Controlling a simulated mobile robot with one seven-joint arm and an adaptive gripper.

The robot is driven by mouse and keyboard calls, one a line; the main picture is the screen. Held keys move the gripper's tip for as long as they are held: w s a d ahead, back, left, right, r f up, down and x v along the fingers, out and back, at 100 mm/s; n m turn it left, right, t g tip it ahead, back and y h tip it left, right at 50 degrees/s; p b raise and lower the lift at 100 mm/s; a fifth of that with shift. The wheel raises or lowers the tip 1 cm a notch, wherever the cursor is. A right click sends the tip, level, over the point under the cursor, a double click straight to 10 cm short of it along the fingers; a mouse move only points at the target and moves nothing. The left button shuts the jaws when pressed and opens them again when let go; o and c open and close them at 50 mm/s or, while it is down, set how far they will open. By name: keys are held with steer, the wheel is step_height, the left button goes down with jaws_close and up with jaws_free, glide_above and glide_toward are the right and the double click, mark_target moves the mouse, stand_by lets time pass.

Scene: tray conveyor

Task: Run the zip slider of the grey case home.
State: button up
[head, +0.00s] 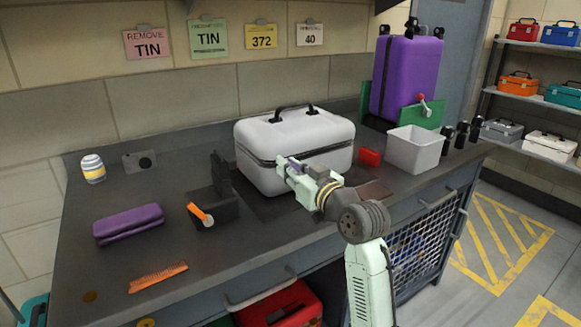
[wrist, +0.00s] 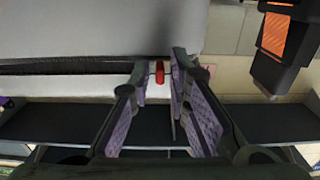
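The grey case (head: 295,134) stands closed on the bench in the head view, with a black handle on top and a dark zip band around its side. In the wrist view the case (wrist: 80,30) fills the upper left, and its dark zip line (wrist: 60,67) runs toward my fingers. A small red tab, seemingly the zip slider (wrist: 160,72), shows between my fingertips with a gap on each side. My gripper (head: 287,166) is at the case's front side, fingers apart (wrist: 162,76). It hides the slider in the head view.
A black fixture with an orange lever (head: 200,214) stands left of my gripper. A red block (head: 369,157) and white bin (head: 415,150) are to the right. A purple case (head: 128,225), orange comb (head: 158,277) and striped jar (head: 92,168) lie further left.

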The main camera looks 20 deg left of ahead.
jaws_close()
stand_by(0.5)
